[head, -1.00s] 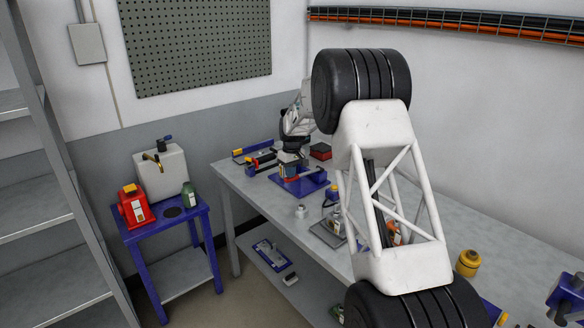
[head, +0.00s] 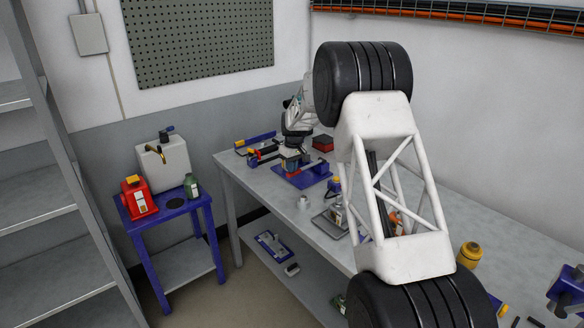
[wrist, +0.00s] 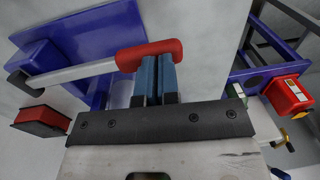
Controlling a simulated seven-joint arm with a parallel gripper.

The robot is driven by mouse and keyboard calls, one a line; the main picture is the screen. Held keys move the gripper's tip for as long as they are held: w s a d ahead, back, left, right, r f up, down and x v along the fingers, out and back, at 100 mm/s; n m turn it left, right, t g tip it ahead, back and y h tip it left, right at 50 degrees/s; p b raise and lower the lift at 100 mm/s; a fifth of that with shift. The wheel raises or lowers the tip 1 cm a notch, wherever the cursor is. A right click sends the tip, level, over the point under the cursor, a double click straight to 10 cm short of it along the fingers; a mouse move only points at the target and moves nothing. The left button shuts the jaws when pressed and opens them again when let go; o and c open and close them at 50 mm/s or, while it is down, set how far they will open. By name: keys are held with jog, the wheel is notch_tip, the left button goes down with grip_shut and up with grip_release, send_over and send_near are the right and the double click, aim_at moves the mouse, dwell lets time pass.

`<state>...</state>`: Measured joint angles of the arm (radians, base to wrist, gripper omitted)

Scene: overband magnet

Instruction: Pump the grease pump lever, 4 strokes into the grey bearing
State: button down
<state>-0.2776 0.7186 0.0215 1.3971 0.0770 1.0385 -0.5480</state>
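The lever (wrist: 70,74) is a pale grey bar with a red grip (wrist: 150,53) at one end and a black joint at the other. It lies across a blue base (wrist: 85,45) in the wrist view. My gripper (wrist: 156,66) has its two blue fingers close together, with only a narrow gap. Their tips meet the red grip's near edge. The grip runs across both fingers and does not show between them. In the head view my gripper (head: 292,152) is over the blue base (head: 303,177) on the bench. I cannot make out the grey bearing for certain.
A red and black box (head: 322,143) stands behind the blue base. A small grey cylinder (head: 303,202) and a tray (head: 330,222) are nearer on the bench (head: 262,207). A blue side table (head: 170,207) holds a red can (head: 137,197). My arm hides much of the bench.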

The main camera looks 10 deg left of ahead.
notch_tip(320, 180, up, 14)
dwell(0.7)
dwell(0.6)
jog(key=s+d+r+m+t, duration=0.1)
jog(key=s+d+r+m, duration=0.1)
jog(key=s+d+r, duration=0.65)
jog(key=s+d+r+m, duration=0.15)
jog(key=s+d, duration=0.35)
jog(key=s, duration=0.9)
jog(key=s+d+r+m+t, duration=0.1)
jog(key=s+d+r, duration=0.55)
jog(key=s, duration=0.45)
jog(key=s+d+f+m, duration=0.1)
jog(key=s+d+f, duration=0.2)
jog(key=s, duration=0.9)
jog(key=s+d+f+m, duration=0.2)
jog(key=s+d+f, duration=0.1)
jog(key=s, duration=0.9)
jog(key=s+d+f+m+t, duration=0.1)
jog(key=s+d+f, duration=0.2)
jog(key=s, duration=0.9)
jog(key=shift+d+m+h, duration=0.35)
jog(key=shift+d+h, duration=0.05)
